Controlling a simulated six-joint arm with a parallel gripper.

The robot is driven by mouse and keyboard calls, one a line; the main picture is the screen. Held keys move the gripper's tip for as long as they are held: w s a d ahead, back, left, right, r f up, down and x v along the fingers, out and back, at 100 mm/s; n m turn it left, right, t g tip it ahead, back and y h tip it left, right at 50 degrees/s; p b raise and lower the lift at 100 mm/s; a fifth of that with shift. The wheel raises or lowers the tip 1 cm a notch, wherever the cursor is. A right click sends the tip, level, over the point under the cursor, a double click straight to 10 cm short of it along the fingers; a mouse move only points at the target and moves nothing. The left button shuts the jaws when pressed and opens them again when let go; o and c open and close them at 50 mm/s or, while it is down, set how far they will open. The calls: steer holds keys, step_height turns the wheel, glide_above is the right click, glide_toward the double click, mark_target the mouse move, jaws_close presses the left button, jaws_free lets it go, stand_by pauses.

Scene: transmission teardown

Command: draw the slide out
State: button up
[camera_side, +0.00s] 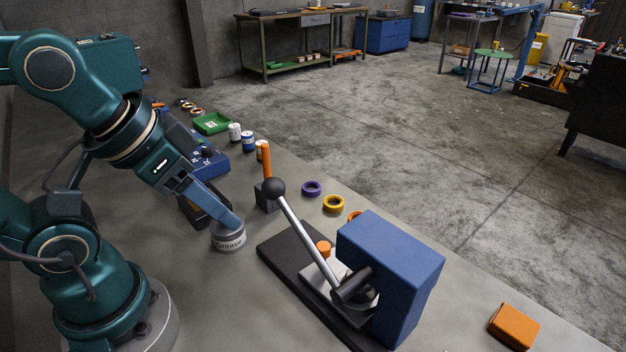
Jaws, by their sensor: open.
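The press has a blue body (398,275) on a black base (283,250), with a silver lever (305,235) ending in a black ball. A pale grey plate, which looks like the slide (313,280), lies low in front of the body with an orange knob (324,248) over it. The lever and its hub hide part of this plate. My gripper (230,220) is open, to the left of the press and apart from it. Its blue finger points down right, just over the grease tin (229,238); I cannot tell whether it touches the tin.
Behind the tin stands an orange-handled tool in a dark block (265,197). Purple (312,188) and yellow (334,204) rings lie behind the press. Small cans (248,141) and a green tray (212,123) stand farther back. An orange box (514,326) is at right.

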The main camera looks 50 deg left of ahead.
steer(key=shift+o, duration=0.3)
steer(key=shift+o, duration=0.4)
steer(key=m+g, duration=0.6)
steer(key=m, duration=0.4)
glide_above(323, 246)
step_height(323, 246, down, 5)
steer(key=shift+r, duration=0.15)
steer(key=shift+f, duration=2.45)
jaws_close()
